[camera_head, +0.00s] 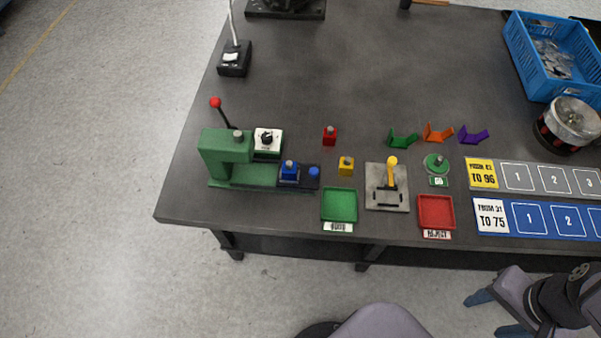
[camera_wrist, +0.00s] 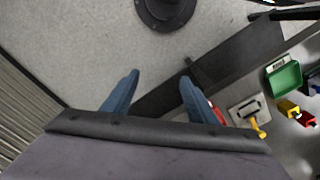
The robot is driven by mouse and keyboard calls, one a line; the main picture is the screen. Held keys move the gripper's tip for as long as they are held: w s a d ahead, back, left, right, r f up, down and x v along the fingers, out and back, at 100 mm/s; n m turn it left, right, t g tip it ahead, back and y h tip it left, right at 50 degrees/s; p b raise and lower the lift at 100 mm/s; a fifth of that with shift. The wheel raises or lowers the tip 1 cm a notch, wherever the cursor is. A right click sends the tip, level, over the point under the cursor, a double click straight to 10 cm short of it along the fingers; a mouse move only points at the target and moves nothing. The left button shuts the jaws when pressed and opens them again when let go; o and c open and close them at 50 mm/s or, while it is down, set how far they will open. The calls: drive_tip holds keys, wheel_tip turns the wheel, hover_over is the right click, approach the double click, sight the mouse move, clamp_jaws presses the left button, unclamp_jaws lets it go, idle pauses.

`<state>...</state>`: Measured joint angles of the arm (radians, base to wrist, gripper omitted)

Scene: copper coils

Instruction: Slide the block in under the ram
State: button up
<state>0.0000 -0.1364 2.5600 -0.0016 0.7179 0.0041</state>
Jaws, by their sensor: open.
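A green press (camera_head: 222,150) with a red-knobbed lever stands at the left of the table in the head view. Its upper arm overhangs a low green base. A blue block (camera_head: 289,172) with a grey peg on top sits on the dark slide to the right of the press, clear of the overhanging arm. A blue knob (camera_head: 314,172) is at the slide's right end. The ram's lower end is not clear. My gripper (camera_head: 492,314) is open and empty off the table's front edge, far right of the press. Its spread blue fingers also show in the wrist view (camera_wrist: 158,82).
Red (camera_head: 329,136) and yellow (camera_head: 346,167) blocks stand right of the press. A green tray (camera_head: 339,219), a yellow-handled fixture (camera_head: 387,201) and a red tray (camera_head: 436,225) line the front. A blue crate (camera_head: 520,60) is at the back right. The table's back middle is clear.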

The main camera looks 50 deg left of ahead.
idle(0.4)
